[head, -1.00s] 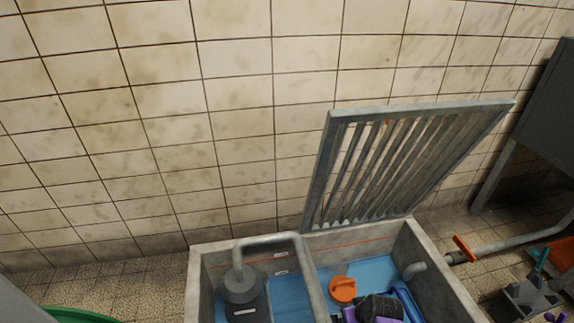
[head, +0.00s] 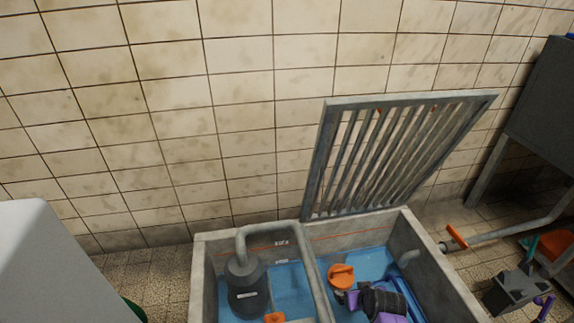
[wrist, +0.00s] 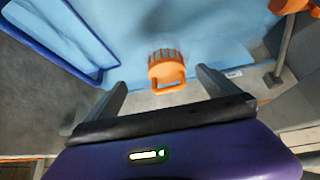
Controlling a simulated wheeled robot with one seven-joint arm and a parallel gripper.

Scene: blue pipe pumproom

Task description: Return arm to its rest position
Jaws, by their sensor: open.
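My gripper (wrist: 161,80) shows in the wrist view with its two grey fingers apart and nothing between the tips. An orange ribbed piece with a handle loop (wrist: 167,72) appears beyond the fingers, on a blue surface by a pale wall, and is not held. In the head view, the black and purple end of my arm (head: 383,302) is low in the right part of an open concrete pit (head: 435,268). The fingertips cannot be made out there. An orange round piece (head: 341,275) is just left of it.
A barred grate (head: 395,155) stands raised behind the pit. A dark pump (head: 245,285) with a bent grey pipe (head: 272,228) occupies the left part. A blue tray (wrist: 62,35) is at upper left in the wrist view. A pipe with an orange handle (head: 456,237) runs on the right.

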